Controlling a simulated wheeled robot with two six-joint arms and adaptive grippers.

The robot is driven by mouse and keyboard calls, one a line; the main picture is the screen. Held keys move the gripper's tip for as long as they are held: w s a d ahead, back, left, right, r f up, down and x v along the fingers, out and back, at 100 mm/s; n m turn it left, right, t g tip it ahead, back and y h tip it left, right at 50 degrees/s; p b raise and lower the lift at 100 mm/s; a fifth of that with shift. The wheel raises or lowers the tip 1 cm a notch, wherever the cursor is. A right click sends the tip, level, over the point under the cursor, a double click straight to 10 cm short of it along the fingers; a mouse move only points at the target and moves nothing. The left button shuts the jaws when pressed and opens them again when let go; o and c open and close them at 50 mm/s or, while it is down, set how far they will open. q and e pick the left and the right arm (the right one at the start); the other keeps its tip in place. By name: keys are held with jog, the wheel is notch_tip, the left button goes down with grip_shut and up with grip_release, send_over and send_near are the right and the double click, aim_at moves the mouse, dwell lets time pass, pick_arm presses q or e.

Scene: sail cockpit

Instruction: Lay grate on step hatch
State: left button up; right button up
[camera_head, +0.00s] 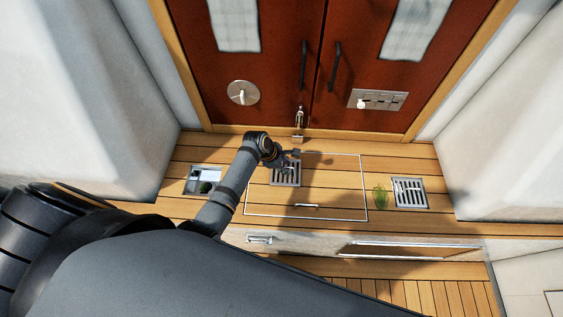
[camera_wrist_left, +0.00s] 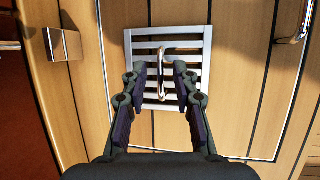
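A square metal grate (camera_head: 286,174) with slots lies inside the thin metal outline of the step hatch (camera_head: 335,185), towards its back left. It also shows in the left wrist view (camera_wrist_left: 202,52), slightly turned, with a raised bar handle (camera_wrist_left: 162,78) across its middle. It looks flat on the planks. My left gripper (camera_head: 290,158) is above the grate. In the left wrist view the fingers (camera_wrist_left: 161,78) are apart, one on each side of the handle, with visible gaps. I cannot tell the exact height of the fingertips. My right gripper is not in view.
An uncovered recess (camera_head: 203,180) lies left of the hatch. Red doors (camera_head: 275,95) with black handles stand behind. The hatch's front handle (camera_head: 306,205) and right half are clear.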

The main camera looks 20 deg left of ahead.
pick_arm(q)
jog(key=p+v, duration=0.2)
jog(key=v, duration=0.9)
jog(key=shift+s+r, duration=0.15)
jog(key=shift+r, duration=0.15)
jog(key=shift+a, duration=0.1)
